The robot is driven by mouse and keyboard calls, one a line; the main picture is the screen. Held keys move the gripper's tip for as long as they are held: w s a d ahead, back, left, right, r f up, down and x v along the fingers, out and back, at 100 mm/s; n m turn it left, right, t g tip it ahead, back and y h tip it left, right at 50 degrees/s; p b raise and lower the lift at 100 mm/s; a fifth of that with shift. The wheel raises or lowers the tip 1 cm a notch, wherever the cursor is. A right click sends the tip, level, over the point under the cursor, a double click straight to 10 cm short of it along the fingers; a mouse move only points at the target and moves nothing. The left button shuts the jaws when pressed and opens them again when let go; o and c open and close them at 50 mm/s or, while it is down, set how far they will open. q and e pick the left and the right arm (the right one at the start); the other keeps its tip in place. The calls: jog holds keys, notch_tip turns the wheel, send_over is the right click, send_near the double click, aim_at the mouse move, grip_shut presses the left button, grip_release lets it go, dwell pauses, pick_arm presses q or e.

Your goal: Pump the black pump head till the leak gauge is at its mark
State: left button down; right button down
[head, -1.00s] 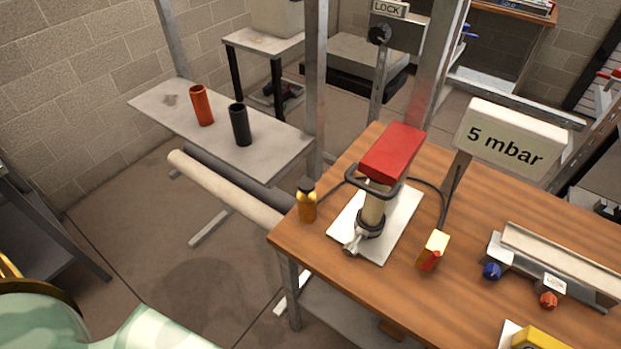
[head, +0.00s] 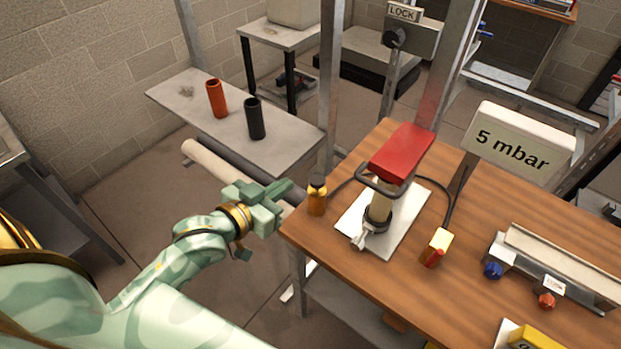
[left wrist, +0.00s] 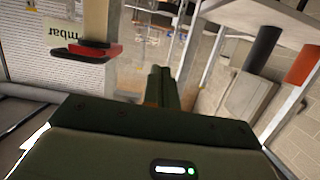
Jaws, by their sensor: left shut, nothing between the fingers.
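A hand pump (head: 381,196) with a pale cylinder stands on a white plate (head: 412,215) on the wooden table. My right gripper is not in view.
A small amber bottle (head: 317,197) stands at the table's left corner, between my gripper and the pump. A yellow and red block (head: 437,247) and a valve unit (head: 535,268) sit to the right. Orange (head: 216,99) and black (head: 255,119) tubes stand on a side bench.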

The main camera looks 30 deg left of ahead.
pick_arm(q)
jog(key=shift+w, duration=0.15)
jog(key=b, duration=0.2)
send_over(312, 186)
jog(key=f, duration=0.3)
jog(key=shift+s, duration=0.2)
jog(key=shift+s+f+b, duration=0.15)
jog(key=shift+f+b, duration=0.25)
jog(key=shift+f, duration=1.4)
jog(key=shift+f, duration=1.35)
jog(key=shift+s, duration=0.1)
